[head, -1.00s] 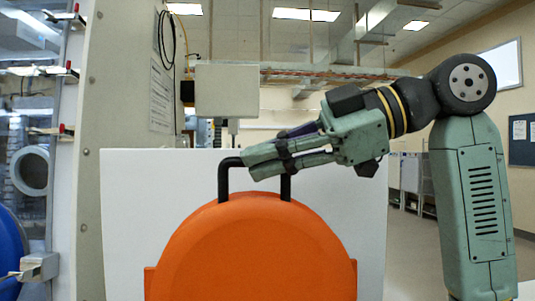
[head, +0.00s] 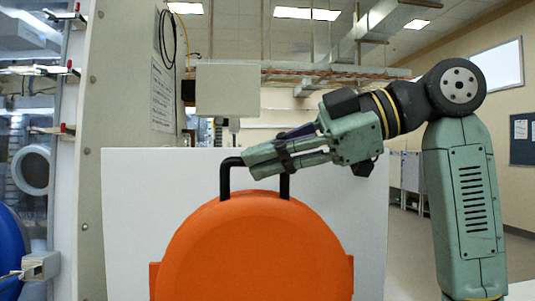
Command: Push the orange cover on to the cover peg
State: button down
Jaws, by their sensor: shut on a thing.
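The orange cover (head: 254,245) is a large round disc with small side tabs, upright in the lower middle of the head view; its bottom is cut off by the frame. A black handle (head: 225,180) stands up from its top edge. My gripper (head: 250,164) reaches in from the right and is shut on the handle's top bar. The cover peg cannot be made out in this view.
A white panel (head: 365,220) stands upright behind the cover. A glovebox wall (head: 115,80) with a blue round part (head: 12,250) and metal clamp (head: 40,265) is at the left. A light grey box (head: 228,90) is behind. Open floor shows at the right.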

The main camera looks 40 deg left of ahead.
jog(key=shift+w+a+f, duration=0.15)
jog(key=shift+w+a, duration=0.7)
jog(key=shift+a, duration=0.1)
jog(key=shift+w+a+f, duration=0.15)
jog(key=shift+w+a, duration=0.65)
jog(key=shift+a, duration=0.15)
dwell(1.9)
jog(key=c, duration=1.7)
grip_release()
jog(key=shift+a, duration=0.1)
jog(key=shift+o, duration=0.6)
jog(key=v, duration=1.2)
jog(key=shift+s, duration=0.1)
